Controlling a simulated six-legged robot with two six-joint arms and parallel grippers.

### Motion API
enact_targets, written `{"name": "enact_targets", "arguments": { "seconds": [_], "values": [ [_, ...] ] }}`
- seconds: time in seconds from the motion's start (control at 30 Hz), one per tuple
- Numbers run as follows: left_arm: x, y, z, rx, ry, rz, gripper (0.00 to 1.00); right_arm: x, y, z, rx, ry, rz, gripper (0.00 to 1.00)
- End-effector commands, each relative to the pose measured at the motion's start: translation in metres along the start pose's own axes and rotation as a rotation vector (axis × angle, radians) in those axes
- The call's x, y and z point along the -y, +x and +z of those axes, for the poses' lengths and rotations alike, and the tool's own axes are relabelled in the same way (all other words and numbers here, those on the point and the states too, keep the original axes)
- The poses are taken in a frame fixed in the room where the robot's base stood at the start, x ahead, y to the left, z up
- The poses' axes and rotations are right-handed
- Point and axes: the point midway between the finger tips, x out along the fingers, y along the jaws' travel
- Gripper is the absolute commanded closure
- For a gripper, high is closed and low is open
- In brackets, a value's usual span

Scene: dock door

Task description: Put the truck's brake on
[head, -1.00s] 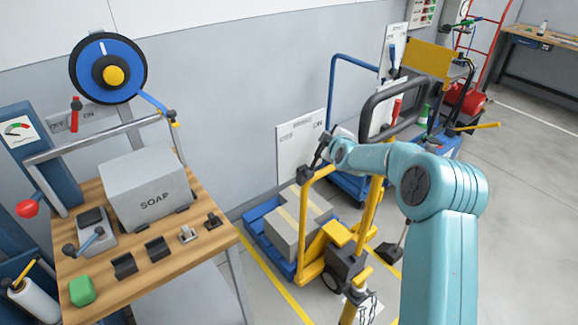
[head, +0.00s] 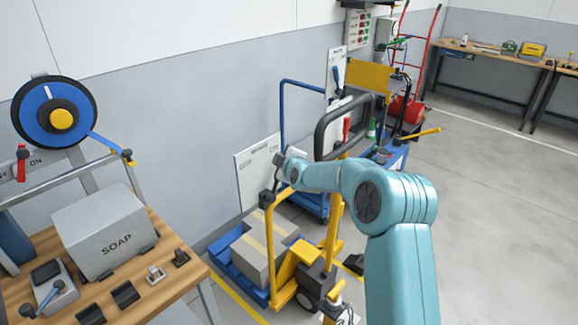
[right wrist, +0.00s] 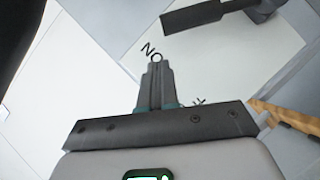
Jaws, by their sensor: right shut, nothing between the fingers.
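The yellow truck (head: 331,235) stands by the wall with a black loop handle (head: 322,140). A black piece (head: 265,197) sits on top of its left yellow post. A dark bar (right wrist: 205,15) in the right wrist view may be the brake lever; I cannot be sure. My left gripper is out of view.
A wooden table (head: 180,270) with a SOAP box (head: 105,230) stands at the left. A blue cart (head: 283,110) is behind. Open floor (head: 500,220) lies at the right.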

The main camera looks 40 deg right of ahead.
Motion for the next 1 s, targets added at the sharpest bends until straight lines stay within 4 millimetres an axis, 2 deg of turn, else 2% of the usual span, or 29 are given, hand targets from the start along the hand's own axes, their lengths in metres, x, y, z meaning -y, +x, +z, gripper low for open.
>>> {"name": "enact_targets", "arguments": {
  "seconds": [0.07, 0.5, 0.6, 0.73, 1.0],
  "values": [
    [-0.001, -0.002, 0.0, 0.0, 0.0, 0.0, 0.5, -0.004, -0.002, -0.001, 0.0, 0.0, 0.001, 1.0],
    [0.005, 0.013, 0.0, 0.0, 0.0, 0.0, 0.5, -0.01, -0.078, 0.003, -0.001, 0.0, 0.002, 1.0],
    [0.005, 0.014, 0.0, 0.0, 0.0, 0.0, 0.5, -0.011, -0.09, 0.003, -0.001, 0.0, 0.003, 1.0],
    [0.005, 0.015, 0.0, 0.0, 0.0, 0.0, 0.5, -0.011, -0.099, 0.002, -0.001, 0.0, 0.001, 1.0],
    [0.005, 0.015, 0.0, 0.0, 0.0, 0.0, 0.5, -0.009, -0.101, 0.001, -0.001, 0.0, 0.001, 1.0]
  ]
}}
